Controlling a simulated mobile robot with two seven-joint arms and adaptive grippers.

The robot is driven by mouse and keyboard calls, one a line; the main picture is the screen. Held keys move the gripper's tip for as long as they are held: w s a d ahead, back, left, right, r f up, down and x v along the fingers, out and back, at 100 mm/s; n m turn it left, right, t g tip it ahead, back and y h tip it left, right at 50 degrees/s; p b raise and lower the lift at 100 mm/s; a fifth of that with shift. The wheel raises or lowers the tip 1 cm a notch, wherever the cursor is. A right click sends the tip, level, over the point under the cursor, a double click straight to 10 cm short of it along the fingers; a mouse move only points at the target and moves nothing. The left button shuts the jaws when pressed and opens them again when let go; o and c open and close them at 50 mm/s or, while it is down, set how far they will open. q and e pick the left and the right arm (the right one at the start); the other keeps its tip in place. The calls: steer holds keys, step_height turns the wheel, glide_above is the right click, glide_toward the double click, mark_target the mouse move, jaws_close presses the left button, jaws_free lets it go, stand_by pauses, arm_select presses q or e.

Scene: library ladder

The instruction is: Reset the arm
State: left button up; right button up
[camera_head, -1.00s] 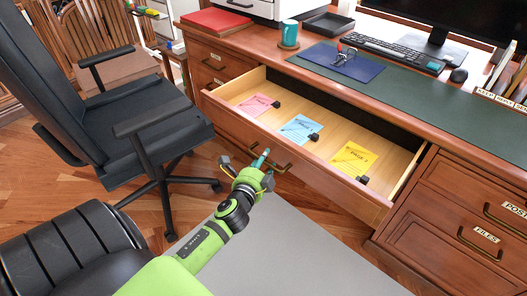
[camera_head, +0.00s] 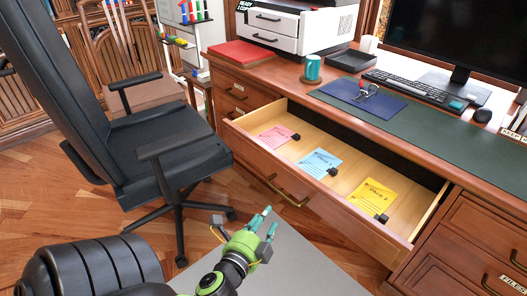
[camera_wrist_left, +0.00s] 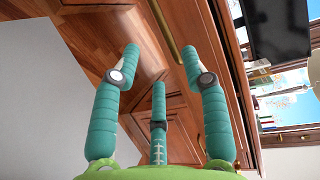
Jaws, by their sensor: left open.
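My left gripper (camera_head: 258,226) is in front of the open desk drawer (camera_head: 264,156), below and apart from its front panel. Its teal fingers are spread, open and empty; they also show in the left wrist view (camera_wrist_left: 160,75), with the drawer front and a brass handle (camera_wrist_left: 166,30) beyond them. In the head view the drawer holds a pink note (camera_head: 276,136), a blue note (camera_head: 317,162) and a yellow note (camera_head: 369,195), each with a small black clip at its edge. My right gripper is not in view.
A black office chair (camera_head: 150,140) stands left of the drawer. On the desk are a teal mug (camera_head: 313,67), a blue mat (camera_head: 350,98) with a red-handled item on it, a keyboard (camera_head: 415,86) and a monitor (camera_head: 455,40). Wooden floor (camera_head: 60,190) is clear at left.

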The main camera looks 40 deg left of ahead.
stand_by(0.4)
